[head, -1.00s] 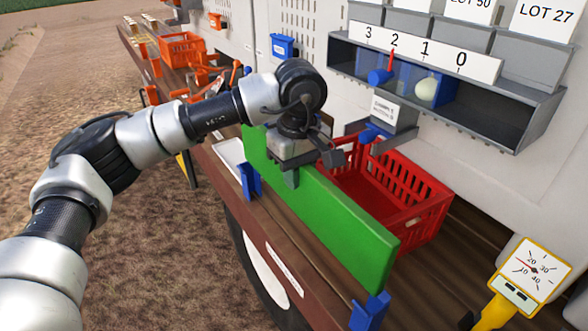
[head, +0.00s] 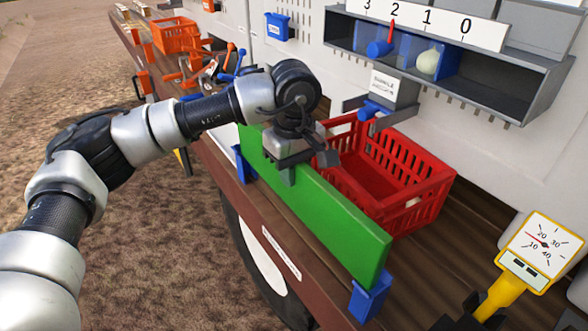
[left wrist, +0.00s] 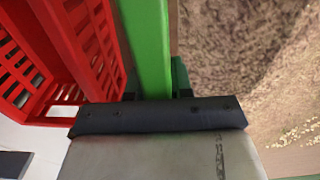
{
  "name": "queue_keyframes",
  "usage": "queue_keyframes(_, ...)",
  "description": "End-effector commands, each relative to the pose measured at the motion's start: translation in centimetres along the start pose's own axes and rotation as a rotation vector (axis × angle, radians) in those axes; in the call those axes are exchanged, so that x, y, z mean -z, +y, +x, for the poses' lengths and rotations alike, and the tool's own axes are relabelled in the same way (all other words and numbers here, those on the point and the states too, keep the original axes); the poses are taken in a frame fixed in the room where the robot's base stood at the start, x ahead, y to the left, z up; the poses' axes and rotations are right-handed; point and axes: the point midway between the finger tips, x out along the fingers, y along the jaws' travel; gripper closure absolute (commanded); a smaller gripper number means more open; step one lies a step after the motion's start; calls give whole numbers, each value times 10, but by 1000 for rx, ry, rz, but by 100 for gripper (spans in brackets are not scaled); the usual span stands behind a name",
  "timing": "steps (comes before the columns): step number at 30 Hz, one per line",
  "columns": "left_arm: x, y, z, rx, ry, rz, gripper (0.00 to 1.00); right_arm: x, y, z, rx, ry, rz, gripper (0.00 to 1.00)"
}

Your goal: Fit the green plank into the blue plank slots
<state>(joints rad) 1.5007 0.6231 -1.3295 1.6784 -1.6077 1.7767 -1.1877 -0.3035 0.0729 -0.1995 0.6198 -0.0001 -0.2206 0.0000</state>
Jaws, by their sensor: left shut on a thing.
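The long green plank (head: 330,217) stands on edge along the side of the brown deck. Its near end meets the near blue slot (head: 370,298), with its lower corner at or in the slot's mouth; how deep it sits I cannot tell. Its far end is beside the far blue slot (head: 243,165), partly hidden by the plank and my arm. My left gripper (head: 289,172) is shut on the plank's top edge near the far half. The plank (left wrist: 147,45) also shows in the left wrist view, running away from the gripper. I cannot make out my right gripper clearly.
A red crate (head: 432,193) stands just behind the plank. A yellow dial gauge (head: 540,250) stands at lower right, with dark parts around its stem. A grey bin shelf (head: 500,97) hangs on the wall. Bare ground lies left of the deck.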

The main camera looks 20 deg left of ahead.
Motion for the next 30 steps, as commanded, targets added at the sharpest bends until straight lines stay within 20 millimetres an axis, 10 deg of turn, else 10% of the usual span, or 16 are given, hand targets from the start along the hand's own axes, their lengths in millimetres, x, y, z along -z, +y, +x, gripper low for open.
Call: queue_keyframes(30, 0, 0, 50, -3, 1, 1, 100, -2, 6, 46, -8, 3, -5, 100)
